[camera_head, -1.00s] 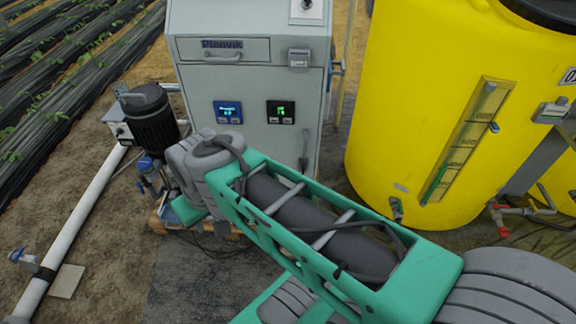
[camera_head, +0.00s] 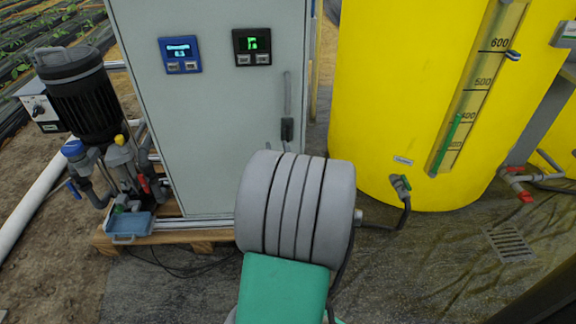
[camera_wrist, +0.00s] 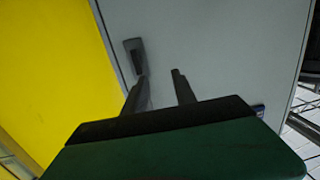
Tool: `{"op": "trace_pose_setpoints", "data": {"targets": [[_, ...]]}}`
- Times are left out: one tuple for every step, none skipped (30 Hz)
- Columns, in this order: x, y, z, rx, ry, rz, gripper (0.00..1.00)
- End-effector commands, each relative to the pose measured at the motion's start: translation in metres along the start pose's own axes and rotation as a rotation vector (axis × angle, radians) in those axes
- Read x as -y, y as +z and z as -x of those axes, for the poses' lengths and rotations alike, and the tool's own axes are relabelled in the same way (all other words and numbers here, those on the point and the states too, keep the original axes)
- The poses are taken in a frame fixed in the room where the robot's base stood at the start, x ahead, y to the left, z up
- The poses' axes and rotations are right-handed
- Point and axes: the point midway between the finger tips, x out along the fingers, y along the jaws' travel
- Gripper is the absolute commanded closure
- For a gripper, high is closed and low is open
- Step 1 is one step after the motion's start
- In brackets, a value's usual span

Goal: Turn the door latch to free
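The door latch (camera_head: 287,128) is a dark handle on a long grey plate near the right edge of the grey cabinet door (camera_head: 215,130). It hangs straight down in the head view. In the wrist view, the latch (camera_wrist: 135,55) shows as a short dark grey bar beside the cabinet's edge, just beyond my left fingertip. My gripper (camera_wrist: 158,75) is open, its two dark fingers apart with only bare door between them. I cannot tell whether a finger touches the latch.
A yellow tank (camera_head: 400,110) stands right of the cabinet, with a valve and hose (camera_head: 402,190) low on it. A black pump (camera_head: 85,100) and a blue tray (camera_head: 130,227) are at left on a wooden pallet (camera_head: 190,242). A floor grate (camera_head: 510,244) lies at right.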

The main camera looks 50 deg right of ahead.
Motion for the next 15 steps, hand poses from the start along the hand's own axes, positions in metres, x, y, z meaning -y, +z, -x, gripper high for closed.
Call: {"op": "trace_pose_setpoints", "data": {"targets": [[-0.019, 0.017, 0.001, -0.029, 0.048, -0.007, 0.67], [-0.026, 0.017, 0.002, -0.043, 0.067, -0.01, 0.67], [-0.032, 0.016, 0.003, -0.056, 0.085, -0.012, 0.67], [-0.035, 0.015, 0.002, -0.062, 0.092, -0.012, 0.67], [-0.037, 0.013, 0.001, -0.065, 0.096, -0.012, 0.67], [-0.037, 0.011, -0.003, -0.067, 0.096, -0.012, 0.67], [-0.037, 0.01, -0.007, -0.066, 0.094, -0.012, 0.67], [-0.037, 0.009, -0.012, -0.065, 0.094, -0.011, 0.67], [-0.037, 0.009, -0.019, -0.065, 0.093, -0.011, 0.67], [-0.037, 0.009, -0.024, -0.064, 0.091, -0.012, 0.67], [-0.038, 0.009, -0.031, -0.064, 0.092, -0.01, 0.67], [-0.038, 0.008, -0.039, -0.065, 0.091, -0.01, 0.67], [-0.039, 0.008, -0.045, -0.064, 0.091, -0.011, 0.67], [-0.039, 0.008, -0.051, -0.065, 0.092, -0.011, 0.67], [-0.04, 0.008, -0.057, -0.065, 0.092, -0.01, 0.67]]}}
